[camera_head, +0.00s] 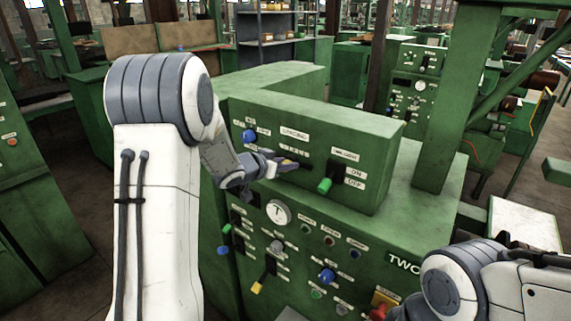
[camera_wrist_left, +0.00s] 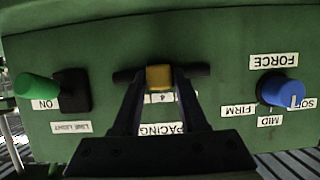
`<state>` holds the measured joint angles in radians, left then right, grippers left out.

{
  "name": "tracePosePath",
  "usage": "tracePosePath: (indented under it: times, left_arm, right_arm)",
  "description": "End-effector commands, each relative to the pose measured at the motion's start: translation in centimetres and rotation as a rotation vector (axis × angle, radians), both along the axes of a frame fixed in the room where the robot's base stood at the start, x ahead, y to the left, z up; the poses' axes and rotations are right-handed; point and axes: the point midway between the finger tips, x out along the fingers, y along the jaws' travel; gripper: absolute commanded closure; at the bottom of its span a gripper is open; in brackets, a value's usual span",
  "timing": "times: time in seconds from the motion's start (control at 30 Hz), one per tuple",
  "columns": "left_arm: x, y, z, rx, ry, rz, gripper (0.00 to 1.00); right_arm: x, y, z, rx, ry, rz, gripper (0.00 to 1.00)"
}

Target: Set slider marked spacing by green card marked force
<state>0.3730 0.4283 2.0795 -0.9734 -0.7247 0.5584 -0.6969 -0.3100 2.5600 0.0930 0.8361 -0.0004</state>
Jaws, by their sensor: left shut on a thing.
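The spacing slider's yellow handle (camera_wrist_left: 158,77) sits near the middle of its dark horizontal slot in the left wrist view, where labels appear upside down. My left gripper (camera_wrist_left: 160,88) is shut on this handle, one finger on each side. A number label that looks like 4 shows between the fingers; other scale marks are hidden behind them. In the head view the left gripper (camera_head: 284,164) reaches the front of the green panel box (camera_head: 372,150) below the spacing label (camera_head: 294,134). I cannot make out a green card marked force. My right gripper is not in view.
Beside the slider are the blue force knob (camera_wrist_left: 282,90), with soft, mid and firm labels, and a green switch handle (camera_wrist_left: 37,88). Below the box, the console carries a gauge (camera_head: 278,211), several knobs and a red knob (camera_head: 378,312) near my right arm.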

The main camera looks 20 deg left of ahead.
Motion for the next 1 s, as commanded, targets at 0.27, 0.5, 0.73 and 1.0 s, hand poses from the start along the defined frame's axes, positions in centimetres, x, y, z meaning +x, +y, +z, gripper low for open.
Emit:
tracePosePath:
  times: [0.27, 0.5, 0.73, 1.0]
  left_arm:
    - [-0.7, -2.9, -0.2, -0.001, 0.000, -0.004, 1.00]
    - [-1.1, -3.9, -0.1, -0.001, 0.002, -0.002, 1.00]
    - [-1.1, -4.0, -0.1, -0.001, 0.003, -0.006, 0.38]
    - [-1.0, -3.8, 0.0, 0.000, 0.001, -0.002, 0.38]
  right_arm:
    - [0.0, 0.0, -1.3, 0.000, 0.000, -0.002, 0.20]
    - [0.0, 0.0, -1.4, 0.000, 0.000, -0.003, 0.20]
    - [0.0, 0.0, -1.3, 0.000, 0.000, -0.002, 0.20]
    - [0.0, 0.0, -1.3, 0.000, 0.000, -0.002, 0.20]
